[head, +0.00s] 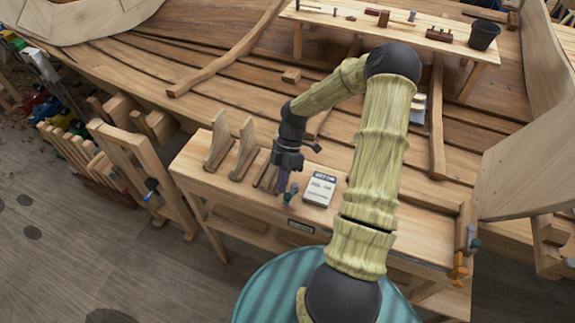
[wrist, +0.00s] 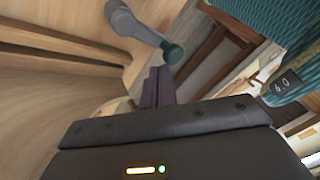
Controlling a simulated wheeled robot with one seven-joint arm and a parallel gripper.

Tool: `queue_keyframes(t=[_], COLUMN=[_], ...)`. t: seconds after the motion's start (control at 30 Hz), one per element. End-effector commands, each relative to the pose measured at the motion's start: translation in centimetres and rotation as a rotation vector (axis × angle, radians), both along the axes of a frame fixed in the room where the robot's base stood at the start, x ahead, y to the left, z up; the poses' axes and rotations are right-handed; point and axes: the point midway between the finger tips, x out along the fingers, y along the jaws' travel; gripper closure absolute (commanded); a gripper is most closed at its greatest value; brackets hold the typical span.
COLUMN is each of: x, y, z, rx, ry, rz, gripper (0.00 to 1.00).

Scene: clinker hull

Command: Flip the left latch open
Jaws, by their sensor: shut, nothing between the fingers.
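The left latch (head: 289,198) is a small grey lever with a teal knob on the front edge of the wooden bench, just below my fingertips in the head view. In the wrist view the latch (wrist: 140,25) shows as a grey arm with a round pivot at upper left and a dark teal knob at its lower right end. My gripper (head: 283,186) points down over the bench's front edge. Its purple fingers (wrist: 158,85) are together and empty, with their tips close to the knob. I cannot tell whether they touch it.
A white labelled box (head: 319,189) lies on the bench just right of my gripper. Upright wooden brackets (head: 243,150) stand to its left. Wooden frames (head: 145,160) lean at the left.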

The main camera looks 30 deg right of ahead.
Motion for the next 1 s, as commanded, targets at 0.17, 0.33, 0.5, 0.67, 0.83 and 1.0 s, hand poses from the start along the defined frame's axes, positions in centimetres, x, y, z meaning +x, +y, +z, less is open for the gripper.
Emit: queue_keyframes(t=[0.17, 0.33, 0.5, 0.67, 0.83, 1.0], x=[0.0, 0.1, 0.9, 2.1, 3.5, 4.9], y=[0.0, -0.1, -0.8, -2.0, -3.3, -4.6], z=[0.0, 0.2, 1.4, 3.7, 6.5, 9.4], rx=[0.000, 0.000, -0.003, -0.004, -0.003, -0.001], ry=[0.000, -0.001, -0.004, -0.005, -0.005, -0.006], rz=[-0.002, -0.004, -0.005, -0.005, -0.006, -0.004], gripper=[1.00, 1.00, 1.00, 1.00, 1.00, 1.00])
